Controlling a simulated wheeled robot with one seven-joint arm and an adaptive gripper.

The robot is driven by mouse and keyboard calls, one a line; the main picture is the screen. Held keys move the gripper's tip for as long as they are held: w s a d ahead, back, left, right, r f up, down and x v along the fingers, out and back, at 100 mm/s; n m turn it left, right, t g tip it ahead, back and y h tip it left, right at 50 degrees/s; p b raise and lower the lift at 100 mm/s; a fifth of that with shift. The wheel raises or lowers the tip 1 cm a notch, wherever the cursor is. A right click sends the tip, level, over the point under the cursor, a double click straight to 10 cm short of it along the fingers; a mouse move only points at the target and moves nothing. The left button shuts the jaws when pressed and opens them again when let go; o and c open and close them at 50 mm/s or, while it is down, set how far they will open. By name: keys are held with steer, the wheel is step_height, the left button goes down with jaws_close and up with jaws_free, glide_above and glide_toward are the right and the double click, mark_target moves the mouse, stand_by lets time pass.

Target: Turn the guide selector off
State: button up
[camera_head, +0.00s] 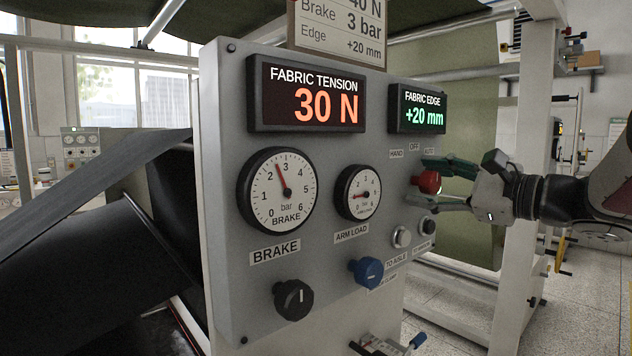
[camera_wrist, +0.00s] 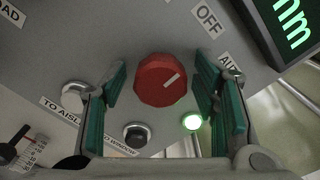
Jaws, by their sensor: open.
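The guide selector is a red knob (camera_head: 429,182) on the right side of the grey panel, below the HAND, OFF and AUTO labels. In the wrist view the red knob (camera_wrist: 160,82) has a white mark pointing up and right, toward the side with the OFF label (camera_wrist: 208,17) and the partly hidden AUTO label (camera_wrist: 228,62). I cannot tell exactly which label it meets. My gripper (camera_head: 420,180) is open, with its green fingers on both sides of the knob. The wrist view shows gaps between the knob and both fingers.
Two push buttons sit below the knob, a pale one (camera_head: 401,237) and a dark one (camera_head: 426,227). A lit green lamp (camera_wrist: 193,121) is close to the right finger. A blue knob (camera_head: 367,271), a black knob (camera_head: 293,299) and two gauges are to the left.

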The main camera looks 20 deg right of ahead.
steer(key=v, duration=1.2)
stand_by(0.3)
